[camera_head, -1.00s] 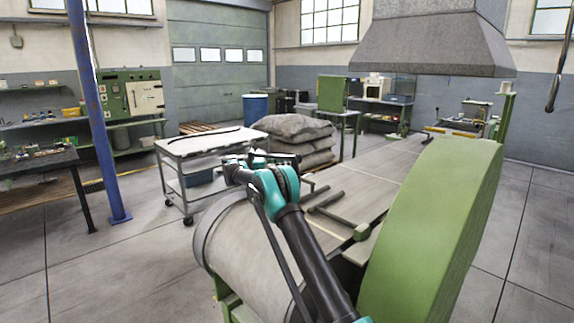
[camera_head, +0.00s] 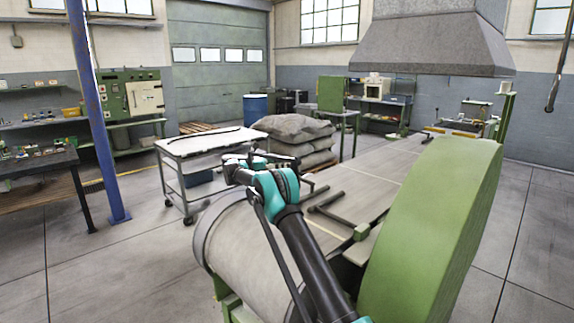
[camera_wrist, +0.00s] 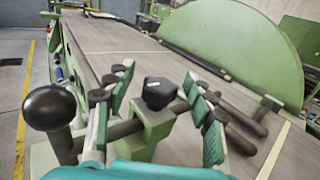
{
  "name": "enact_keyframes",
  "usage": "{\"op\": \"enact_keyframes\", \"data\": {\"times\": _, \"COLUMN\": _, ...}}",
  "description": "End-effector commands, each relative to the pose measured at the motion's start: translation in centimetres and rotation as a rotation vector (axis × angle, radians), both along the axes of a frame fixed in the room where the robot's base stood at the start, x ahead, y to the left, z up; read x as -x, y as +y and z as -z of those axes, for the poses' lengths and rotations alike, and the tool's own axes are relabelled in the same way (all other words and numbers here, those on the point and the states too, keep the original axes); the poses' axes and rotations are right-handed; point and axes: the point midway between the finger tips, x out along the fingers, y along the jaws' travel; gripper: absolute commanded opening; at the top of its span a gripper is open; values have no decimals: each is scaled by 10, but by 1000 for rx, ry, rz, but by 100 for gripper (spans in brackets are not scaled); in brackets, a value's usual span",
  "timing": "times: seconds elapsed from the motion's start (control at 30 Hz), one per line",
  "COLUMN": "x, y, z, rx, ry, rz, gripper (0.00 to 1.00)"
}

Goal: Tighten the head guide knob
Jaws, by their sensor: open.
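A black lobed knob (camera_wrist: 158,92) stands on a green block (camera_wrist: 153,125) in the middle of the wrist view. My gripper (camera_wrist: 157,77) is open, with its left fingers to the left of the knob and its right fingers to the right. The fingers look apart from the knob, though the depth between them is hard to judge. In the head view my gripper (camera_head: 262,160) is small beyond my teal wrist, over the near end of the machine. The knob cannot be made out there.
A black ball knob (camera_wrist: 48,107) stands left of my gripper. Dark bars (camera_wrist: 235,105) lie to the right, before a large green rounded guard (camera_wrist: 240,45). The flat belt bed (camera_head: 375,175) stretches away. A white-topped cart (camera_head: 210,142) stands to the left.

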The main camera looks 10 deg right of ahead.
Motion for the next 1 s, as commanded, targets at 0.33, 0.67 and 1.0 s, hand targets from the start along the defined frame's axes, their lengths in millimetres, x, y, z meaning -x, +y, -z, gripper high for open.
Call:
{"op": "enact_keyframes", "data": {"times": 0.33, "x": -1, "y": 39, "z": 0, "rx": 0, "ry": 0, "rz": -2, "gripper": 53}}
{"op": "enact_keyframes", "data": {"times": 0.67, "x": -1, "y": 73, "z": 0, "rx": 0, "ry": 0, "rz": 0, "gripper": 53}}
{"op": "enact_keyframes", "data": {"times": 1.0, "x": -1, "y": 76, "z": 0, "rx": 0, "ry": 0, "rz": -1, "gripper": 53}}
